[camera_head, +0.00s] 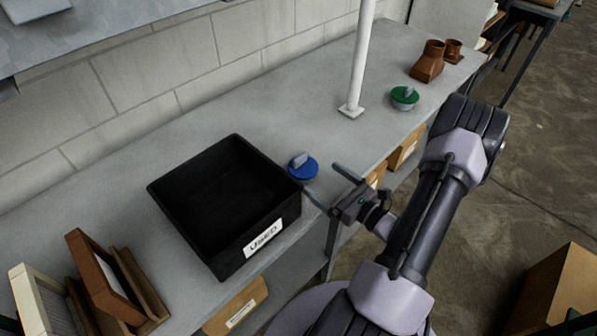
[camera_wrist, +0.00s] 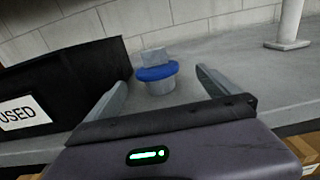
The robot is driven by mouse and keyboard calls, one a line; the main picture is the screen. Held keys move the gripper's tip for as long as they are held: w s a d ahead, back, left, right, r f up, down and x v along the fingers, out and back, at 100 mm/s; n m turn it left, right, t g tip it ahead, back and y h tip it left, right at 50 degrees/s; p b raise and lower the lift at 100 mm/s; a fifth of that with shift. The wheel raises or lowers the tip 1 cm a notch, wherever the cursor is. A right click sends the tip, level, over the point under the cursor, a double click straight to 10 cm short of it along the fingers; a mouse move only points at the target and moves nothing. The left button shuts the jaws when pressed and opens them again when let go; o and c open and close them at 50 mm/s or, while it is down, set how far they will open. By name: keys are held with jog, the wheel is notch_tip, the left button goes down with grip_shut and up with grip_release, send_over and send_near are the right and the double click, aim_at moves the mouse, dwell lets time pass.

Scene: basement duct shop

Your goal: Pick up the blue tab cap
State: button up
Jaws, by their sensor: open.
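The blue tab cap (camera_head: 303,169) is a round blue disc with a grey upright tab. It sits on the grey bench, just right of the black bin. In the wrist view the blue tab cap (camera_wrist: 157,72) stands ahead, between the lines of the two fingers, on a grey round base. My gripper (camera_head: 328,186) is open and empty at the bench's front edge, to the right of the cap and apart from it. Its fingers also show in the wrist view (camera_wrist: 160,84), with the cap beyond them.
The black bin (camera_head: 165,202) marked USED stands close left of the cap. A white post (camera_head: 359,60) rises behind to the right. A green tab cap (camera_head: 404,97) and brown duct fittings (camera_head: 428,63) stand farther right. Framed filters (camera_head: 100,275) lean at lower left.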

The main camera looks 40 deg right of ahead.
aim_at(302, 164)
jog(key=w, duration=0.4)
jog(key=shift+a, duration=0.2)
jog(key=w+b, duration=0.1)
jog(key=w, duration=0.1)
jog(key=w+a, duration=0.1)
jog(key=w, duration=0.2)
jog(key=shift+r+b, duration=0.15)
jog(key=shift+b, duration=0.2)
jog(key=c, duration=1.4)
jog(key=shift+r, duration=0.1)
